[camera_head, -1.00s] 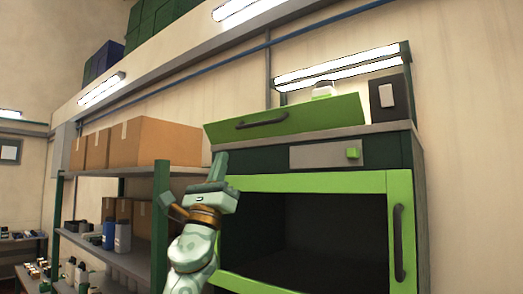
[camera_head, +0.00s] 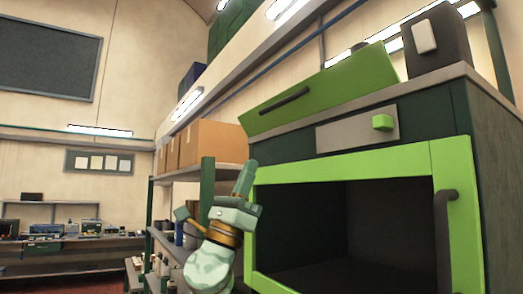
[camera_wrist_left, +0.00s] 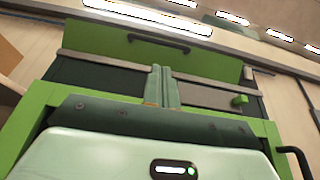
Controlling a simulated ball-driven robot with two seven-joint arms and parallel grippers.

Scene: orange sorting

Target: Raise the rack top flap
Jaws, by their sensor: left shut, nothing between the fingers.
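The top flap (camera_head: 345,86) is a bright green panel with a dark bar handle (camera_head: 285,101), leaning back at a tilt on top of the dark green rack (camera_head: 355,170). In the left wrist view the flap (camera_wrist_left: 105,45) and its handle (camera_wrist_left: 158,42) lie beyond my fingertips. My left gripper (camera_head: 246,166) is shut and empty, pointing up by the rack's front left edge, below the flap's left end. In the wrist view the shut left fingers (camera_wrist_left: 161,72) overlap the rack front below the handle. I see no contact with the flap. My right gripper is out of view.
The rack's open front has a green frame (camera_head: 345,165) with a dark vertical handle (camera_head: 446,240) at right. A green knob (camera_head: 382,122) sticks out above it. Shelving with cardboard boxes (camera_head: 212,142) stands left of the rack. A dark box (camera_head: 435,42) stands on top.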

